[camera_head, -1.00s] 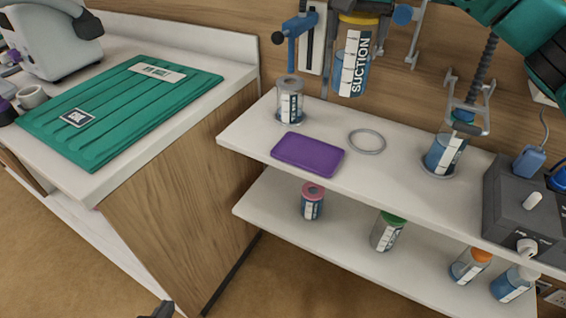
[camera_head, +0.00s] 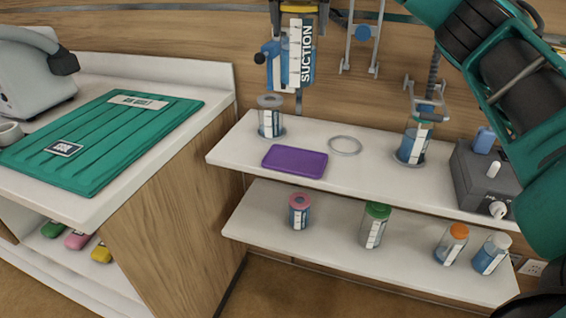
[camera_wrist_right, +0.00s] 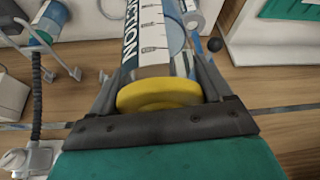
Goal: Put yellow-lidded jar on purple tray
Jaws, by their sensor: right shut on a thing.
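The yellow-lidded jar (camera_head: 293,62), clear and blue with a "SUCTION" label, hangs upright at the top of the head view. My right gripper (camera_head: 298,9) is shut on it at the lid, seen in part at the top edge. In the right wrist view the yellow lid (camera_wrist_right: 160,95) sits between the fingers, with the label beyond. The purple tray (camera_head: 295,162) lies flat and empty on the upper shelf, below the jar in the picture, with a gap between them. My left gripper is not in view.
The upper shelf (camera_head: 230,150) also holds a grey-lidded jar (camera_head: 270,118), an empty grey ring (camera_head: 345,146), a blue jar (camera_head: 412,145) and a dark box (camera_head: 485,182). Several jars stand on the lower shelf (camera_head: 335,250). A blue wall clamp (camera_head: 268,55) is beside the held jar.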

